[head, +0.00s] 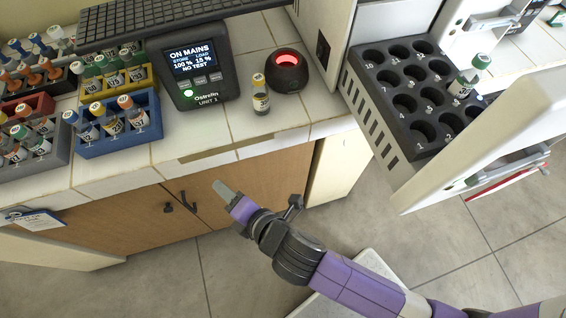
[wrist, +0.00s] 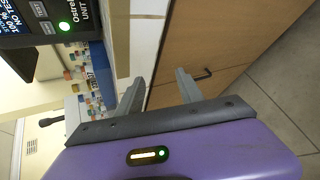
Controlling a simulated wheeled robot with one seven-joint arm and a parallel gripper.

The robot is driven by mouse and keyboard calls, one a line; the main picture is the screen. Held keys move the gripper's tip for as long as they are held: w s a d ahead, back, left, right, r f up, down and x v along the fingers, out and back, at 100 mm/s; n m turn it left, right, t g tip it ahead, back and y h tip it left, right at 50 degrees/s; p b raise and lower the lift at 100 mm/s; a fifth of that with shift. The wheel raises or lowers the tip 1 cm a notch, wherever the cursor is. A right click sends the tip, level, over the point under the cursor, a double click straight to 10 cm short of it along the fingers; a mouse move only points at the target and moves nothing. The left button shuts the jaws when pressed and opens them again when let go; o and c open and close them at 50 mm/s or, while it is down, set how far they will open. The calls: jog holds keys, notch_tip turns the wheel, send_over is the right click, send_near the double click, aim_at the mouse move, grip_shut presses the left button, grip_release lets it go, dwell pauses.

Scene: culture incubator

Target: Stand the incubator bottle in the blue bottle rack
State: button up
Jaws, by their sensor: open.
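A bottle with a green cap and a pale label (head: 462,86) stands in a hole of the black, numbered incubator block (head: 385,106) on the pulled-out drawer at the right. The blue bottle rack (head: 121,149) is on the counter at the left and holds several bottles with blue and orange caps. My gripper (head: 222,190) is open and empty in front of the counter's edge, apart from both the bottle and the rack. In the wrist view its two grey fingers (wrist: 160,88) are spread with nothing between them. The green-capped bottle is not visible there.
A yellow-capped bottle (head: 260,95) stands on the counter between the display unit (head: 192,70) and a round black device with a red glow (head: 288,70). Yellow (head: 122,92), red (head: 28,106) and grey (head: 40,165) racks crowd the blue one.

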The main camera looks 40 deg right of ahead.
jog(key=s+d+r+m+t, duration=0.1)
jog(key=s+d+r+m, duration=0.3)
jog(key=s+m, duration=0.3)
jog(key=s+d+r+m+h, duration=0.1)
jog(key=s+d+r+m, duration=0.4)
jog(key=s+m, duration=0.2)
jog(key=s+d+r+m+t, duration=0.1)
jog(key=s+d+r+m, duration=0.3)
jog(key=s+m, duration=0.4)
jog(key=shift+s+d+r+t+h, duration=0.3)
jog(key=shift+s+d+h, duration=0.15)
jog(key=shift+s, duration=0.75)
